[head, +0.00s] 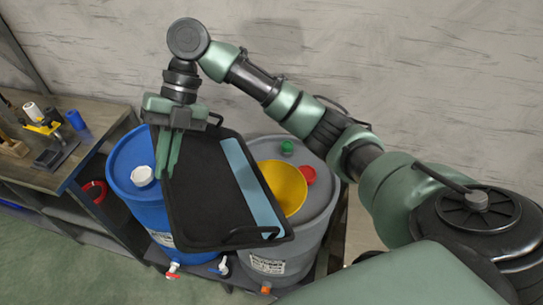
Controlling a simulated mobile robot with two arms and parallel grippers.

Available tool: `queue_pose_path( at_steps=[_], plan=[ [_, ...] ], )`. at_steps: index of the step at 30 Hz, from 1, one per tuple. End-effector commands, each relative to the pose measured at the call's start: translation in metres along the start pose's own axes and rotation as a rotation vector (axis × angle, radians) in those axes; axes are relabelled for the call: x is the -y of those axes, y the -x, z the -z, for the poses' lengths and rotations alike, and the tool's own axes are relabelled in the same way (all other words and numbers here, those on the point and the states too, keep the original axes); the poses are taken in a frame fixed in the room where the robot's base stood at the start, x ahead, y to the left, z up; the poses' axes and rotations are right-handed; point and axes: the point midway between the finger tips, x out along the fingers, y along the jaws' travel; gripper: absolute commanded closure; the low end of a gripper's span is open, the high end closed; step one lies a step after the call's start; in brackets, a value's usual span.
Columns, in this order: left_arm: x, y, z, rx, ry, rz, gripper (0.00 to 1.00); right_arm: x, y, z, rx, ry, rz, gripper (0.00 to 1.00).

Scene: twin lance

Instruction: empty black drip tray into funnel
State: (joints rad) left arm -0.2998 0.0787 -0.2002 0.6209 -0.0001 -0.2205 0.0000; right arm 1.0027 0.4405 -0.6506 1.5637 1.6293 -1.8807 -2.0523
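The black drip tray (205,195) is held tilted above the drums, with a light blue strip (253,187) along its right side. My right gripper (172,160) is at the tray's upper left edge, with its green fingers pointing down over the rim. The tray hangs from it, so it appears shut on the tray. The yellow funnel (284,186) sits on top of the grey drum (318,222), just right of the tray. The tray's right edge overlaps the funnel's left side in the view. My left gripper is out of view.
A blue drum (127,172) with a white cap (142,176) stands left of the grey drum. Green (287,147) and red (308,175) caps are on the grey drum. A wooden workbench (60,165) with tools stands at the left. A wall is behind.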

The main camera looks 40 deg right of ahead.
Motion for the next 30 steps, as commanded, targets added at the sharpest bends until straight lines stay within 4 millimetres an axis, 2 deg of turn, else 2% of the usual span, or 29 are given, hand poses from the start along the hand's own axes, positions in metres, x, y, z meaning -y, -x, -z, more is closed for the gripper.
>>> queue_pose_path(
  at_steps=[1,6,12,30],
  plan=[
    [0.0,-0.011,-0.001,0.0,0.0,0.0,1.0,0.009,-0.001,0.0,0.0,0.009,-0.032,1.0],
    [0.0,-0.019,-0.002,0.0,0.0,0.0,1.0,0.018,0.016,0.006,-0.001,0.046,-0.115,1.0],
    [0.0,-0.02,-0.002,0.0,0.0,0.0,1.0,0.021,0.033,0.014,0.0,0.075,-0.179,1.0],
    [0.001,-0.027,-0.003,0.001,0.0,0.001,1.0,0.033,0.055,0.023,-0.001,0.117,-0.28,1.0]
  ],
)
